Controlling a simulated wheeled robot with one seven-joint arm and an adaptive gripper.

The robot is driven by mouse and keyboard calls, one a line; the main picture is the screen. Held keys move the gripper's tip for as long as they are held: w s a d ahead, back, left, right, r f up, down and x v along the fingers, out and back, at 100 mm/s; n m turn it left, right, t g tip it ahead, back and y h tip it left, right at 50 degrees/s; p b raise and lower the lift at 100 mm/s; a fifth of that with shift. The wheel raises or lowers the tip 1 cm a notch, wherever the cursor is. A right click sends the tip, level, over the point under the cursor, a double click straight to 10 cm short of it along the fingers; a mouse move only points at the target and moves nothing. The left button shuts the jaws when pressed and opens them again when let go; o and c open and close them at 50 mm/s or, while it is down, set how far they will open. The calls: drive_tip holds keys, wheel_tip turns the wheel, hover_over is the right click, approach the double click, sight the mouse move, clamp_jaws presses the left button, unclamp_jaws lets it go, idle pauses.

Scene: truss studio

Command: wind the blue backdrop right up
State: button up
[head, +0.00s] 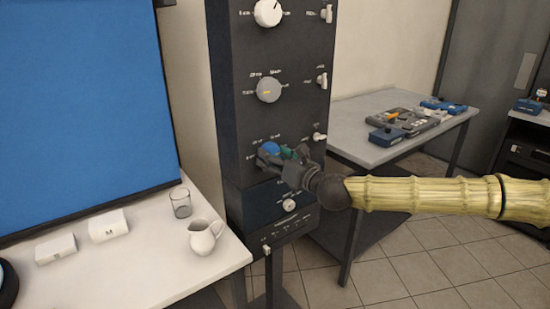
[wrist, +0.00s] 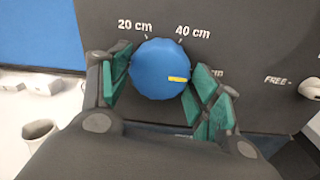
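The blue backdrop (head: 85,100) hangs at the left in the head view, its dark lower edge just behind the white table; a strip of it shows in the wrist view (wrist: 35,35). A round blue knob (wrist: 158,70) on the dark panel has a yellow mark pointing right, slightly down, towards a label partly hidden by a finger. "20 cm" and "40 cm" are printed above it. The knob also shows in the head view (head: 269,149). My gripper (head: 282,157) is at the knob, its green-padded fingers (wrist: 160,82) on both sides of it. I cannot tell whether they press it.
The dark control panel (head: 233,80) has a white knob (head: 268,12), a grey knob (head: 269,90) and several small levers; one is by "FREE" (wrist: 310,88). A jug (head: 205,238) and a glass (head: 180,203) stand on the white table (head: 130,275). A grey table (head: 365,150) is right.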

drive_tip(key=c, duration=0.4)
drive_tip(key=shift+c, duration=0.2)
